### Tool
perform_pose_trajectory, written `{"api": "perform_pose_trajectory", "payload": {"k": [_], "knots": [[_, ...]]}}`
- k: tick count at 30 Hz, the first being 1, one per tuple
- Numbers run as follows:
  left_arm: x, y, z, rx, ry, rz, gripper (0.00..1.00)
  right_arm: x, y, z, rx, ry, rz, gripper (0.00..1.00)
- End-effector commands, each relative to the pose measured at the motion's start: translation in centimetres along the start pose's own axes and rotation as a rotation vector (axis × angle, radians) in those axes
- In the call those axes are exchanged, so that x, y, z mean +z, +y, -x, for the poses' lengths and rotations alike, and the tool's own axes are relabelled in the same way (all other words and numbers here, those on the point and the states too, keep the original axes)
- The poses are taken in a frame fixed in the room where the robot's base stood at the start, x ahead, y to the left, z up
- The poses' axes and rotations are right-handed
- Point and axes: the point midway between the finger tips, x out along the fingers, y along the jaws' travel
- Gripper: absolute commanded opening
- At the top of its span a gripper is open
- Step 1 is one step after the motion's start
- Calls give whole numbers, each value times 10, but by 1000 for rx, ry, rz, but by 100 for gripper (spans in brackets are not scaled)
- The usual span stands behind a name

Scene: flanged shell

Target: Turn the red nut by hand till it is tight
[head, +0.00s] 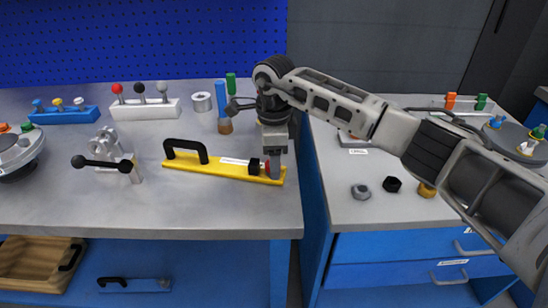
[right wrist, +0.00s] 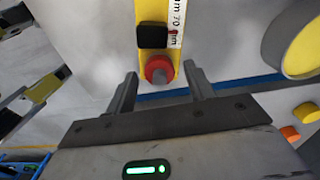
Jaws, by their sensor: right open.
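The red nut (right wrist: 157,67) is near the right end of a yellow bar (head: 220,170), next to a black block (right wrist: 152,36). A grey stud end shows at the nut's near face. The bar carries a black handle (head: 186,150) and a white printed label. My right gripper (right wrist: 160,72) is open, with one finger on each side of the nut in the right wrist view and gaps on both sides. My left gripper is not in view.
A lever clamp with a black knob (head: 79,161) stands left of the bar. The bench's right edge is close by; a second bench holds loose nuts (head: 361,191). Bare bench lies in front.

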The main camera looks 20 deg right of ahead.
Motion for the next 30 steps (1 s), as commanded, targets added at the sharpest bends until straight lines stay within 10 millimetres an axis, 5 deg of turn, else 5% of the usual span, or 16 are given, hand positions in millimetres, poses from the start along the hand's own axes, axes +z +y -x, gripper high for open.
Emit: {"api": "perform_pose_trajectory", "payload": {"k": [10,15,30], "knots": [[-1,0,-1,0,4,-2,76,0,0,-5,0,-1,0,53],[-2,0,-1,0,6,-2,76,0,0,-5,0,-1,0,9],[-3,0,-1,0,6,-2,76,0,0,-4,-1,-2,-102,8]]}}
